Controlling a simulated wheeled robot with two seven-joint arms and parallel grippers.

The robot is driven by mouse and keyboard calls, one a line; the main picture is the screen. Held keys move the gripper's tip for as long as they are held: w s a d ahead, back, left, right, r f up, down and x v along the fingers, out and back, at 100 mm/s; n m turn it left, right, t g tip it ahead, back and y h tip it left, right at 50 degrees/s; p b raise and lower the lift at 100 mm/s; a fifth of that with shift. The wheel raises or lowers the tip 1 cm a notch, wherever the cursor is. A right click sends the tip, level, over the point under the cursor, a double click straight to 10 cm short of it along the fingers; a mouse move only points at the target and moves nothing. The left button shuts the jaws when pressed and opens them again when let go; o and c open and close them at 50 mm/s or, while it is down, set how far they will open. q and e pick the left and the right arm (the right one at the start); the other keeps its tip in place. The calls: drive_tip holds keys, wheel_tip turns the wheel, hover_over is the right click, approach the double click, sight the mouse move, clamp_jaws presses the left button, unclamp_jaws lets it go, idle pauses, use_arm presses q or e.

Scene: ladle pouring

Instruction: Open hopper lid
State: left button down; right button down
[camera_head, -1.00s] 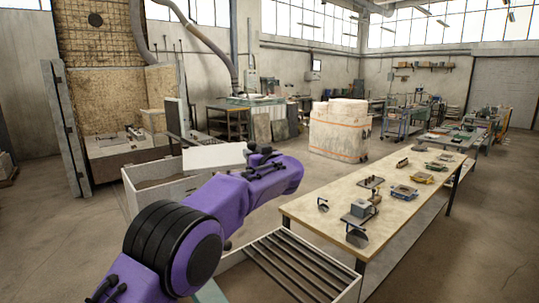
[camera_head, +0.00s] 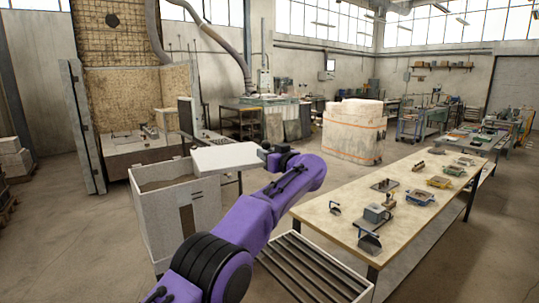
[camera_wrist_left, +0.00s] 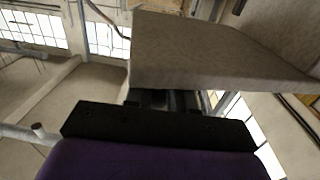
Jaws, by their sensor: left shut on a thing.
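The hopper (camera_head: 163,222) is a pale grey box on the floor at the left of the head view. Its open top shows at the left. Its flat white lid (camera_head: 226,158) is above the box's right part, slightly tilted. The lid also fills the upper right of the left wrist view (camera_wrist_left: 205,52) as a grey slab. My left gripper (camera_head: 266,152) is shut on the lid at its right edge. Its fingers are small and dark in the head view, and largely hidden under the slab in the wrist view. My right gripper is not in view.
A long wooden table (camera_head: 330,222) with several small tools and castings stands at the right. A slatted metal rack (camera_head: 310,270) is low in front of it. A wrapped pallet stack (camera_head: 354,130) stands behind. Open floor lies left of the hopper.

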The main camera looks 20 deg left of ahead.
use_arm(q)
drive_tip(key=c, duration=1.1)
unclamp_jaws()
drive_tip(key=shift+s+a+r, duration=0.1)
drive_tip(key=shift+a+r, duration=0.2)
drive_tip(key=shift+r, duration=0.1)
drive_tip(key=shift+o, duration=0.9)
drive_tip(key=shift+s+a, duration=0.15)
drive_tip(key=shift+a, duration=0.1)
drive_tip(key=shift+d, duration=0.25)
drive_tip(key=shift+s+d, duration=0.1)
drive_tip(key=shift+s, duration=0.1)
drive_tip(key=b+v, duration=0.6)
drive_tip(key=v, duration=0.4)
drive_tip(key=shift+d, duration=0.15)
